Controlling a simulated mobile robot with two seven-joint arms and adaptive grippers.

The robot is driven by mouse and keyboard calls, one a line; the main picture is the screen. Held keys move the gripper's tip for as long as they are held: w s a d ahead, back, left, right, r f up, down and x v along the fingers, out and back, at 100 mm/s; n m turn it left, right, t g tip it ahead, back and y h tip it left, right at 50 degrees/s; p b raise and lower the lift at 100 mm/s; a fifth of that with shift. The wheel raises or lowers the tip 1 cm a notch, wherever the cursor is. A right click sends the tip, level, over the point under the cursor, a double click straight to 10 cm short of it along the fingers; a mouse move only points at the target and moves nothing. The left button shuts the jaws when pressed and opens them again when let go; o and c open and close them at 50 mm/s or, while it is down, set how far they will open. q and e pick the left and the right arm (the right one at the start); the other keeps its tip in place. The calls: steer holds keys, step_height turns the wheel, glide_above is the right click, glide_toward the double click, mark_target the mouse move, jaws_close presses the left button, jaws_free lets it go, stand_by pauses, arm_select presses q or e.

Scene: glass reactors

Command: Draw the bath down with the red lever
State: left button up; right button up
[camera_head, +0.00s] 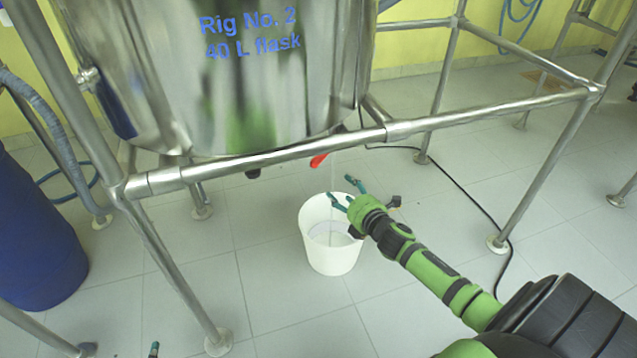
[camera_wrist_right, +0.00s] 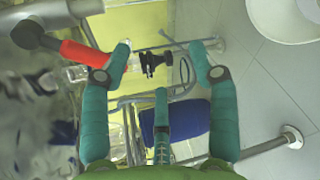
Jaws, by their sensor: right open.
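The bath is a shiny metal vessel (camera_head: 235,85) marked "Rig No. 2 40 L flask". The red lever (camera_head: 318,160) shows under its lower edge, just below the frame rail. In the right wrist view the lever (camera_wrist_right: 85,53) joins a metal fitting at upper left, its end beside the left-hand finger; I cannot tell if they touch. My right gripper (camera_head: 345,190) is open and empty, below and right of the lever, over the white bucket (camera_head: 331,262); its fingers also show in the right wrist view (camera_wrist_right: 160,47). At the bottom edge only a teal tip of my left gripper (camera_head: 153,349) shows.
A steel tube frame (camera_head: 260,160) surrounds the vessel. A faint pale streak hangs above the bucket; I cannot tell if it is liquid. A blue drum (camera_head: 40,240) stands at left. A black cable (camera_head: 465,190) lies on the tiled floor.

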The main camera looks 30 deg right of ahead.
mark_target(322, 157)
steer(key=r+n+t+b, duration=0.1)
steer(key=r, duration=0.1)
steer(key=w+a+r+n+b, duration=0.1)
steer(key=r+n, duration=0.1)
steer(key=w+r+n+t+y+b, duration=0.1)
steer(key=r+n, duration=0.1)
steer(key=r, duration=0.1)
steer(key=shift+w+a+t, duration=0.15)
steer(key=shift+a+t, duration=0.15)
steer(key=shift+a, duration=0.1)
steer(key=shift+w+r, duration=0.2)
steer(key=shift+w, duration=0.05)
steer(key=w+b, duration=0.1)
steer(key=w, duration=0.4)
steer(key=shift+w+d+b, duration=0.1)
steer(key=shift+w+b, duration=0.2)
steer(key=shift+w, duration=0.05)
arm_select(q)
step_height(322, 157, up, 16)
steer(key=d+m+t+h, duration=0.1)
steer(key=d+t+h, duration=0.1)
steer(key=t, duration=0.5)
steer(key=shift+s+d+h, duration=0.15)
steer(key=shift+d+h, duration=0.15)
steer(key=shift+h, duration=0.5)
arm_select(e)
steer(key=shift+w, duration=0.4)
arm_select(q)
steer(key=shift+r, duration=0.1)
